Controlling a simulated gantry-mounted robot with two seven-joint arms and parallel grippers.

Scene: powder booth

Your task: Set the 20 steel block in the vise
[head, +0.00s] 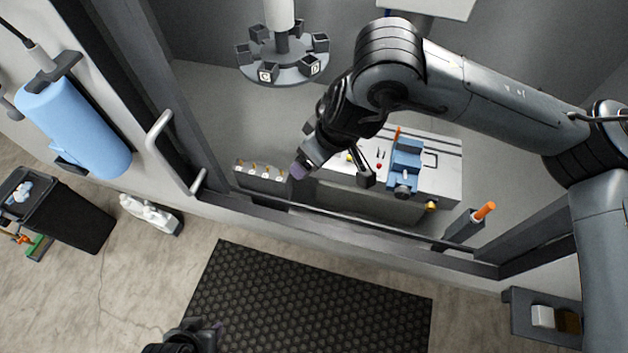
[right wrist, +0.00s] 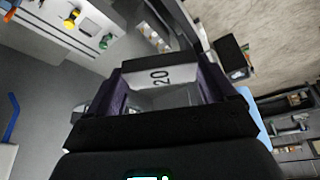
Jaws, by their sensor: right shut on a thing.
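The steel block (right wrist: 150,77), pale grey and marked "20", sits between the dark purple-padded fingers of my right gripper (right wrist: 163,88) in the right wrist view. The right gripper is shut on it. In the head view the right gripper (head: 300,168) is in the booth, left of the vise and above the bench's left end; I cannot make out the block there. The blue vise (head: 405,162) stands on the light bench, clear of the gripper. My left gripper (head: 195,335) is at the bottom edge of the head view, only partly seen, away from the booth.
A rack with several small pieces (head: 262,172) stands left of the bench (head: 445,160). A round carousel with lettered dark cubes (head: 283,70) hangs behind. The booth's front sill (head: 340,222) and an orange-handled tool (head: 484,212) lie nearby. A black mat (head: 310,300) covers the floor.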

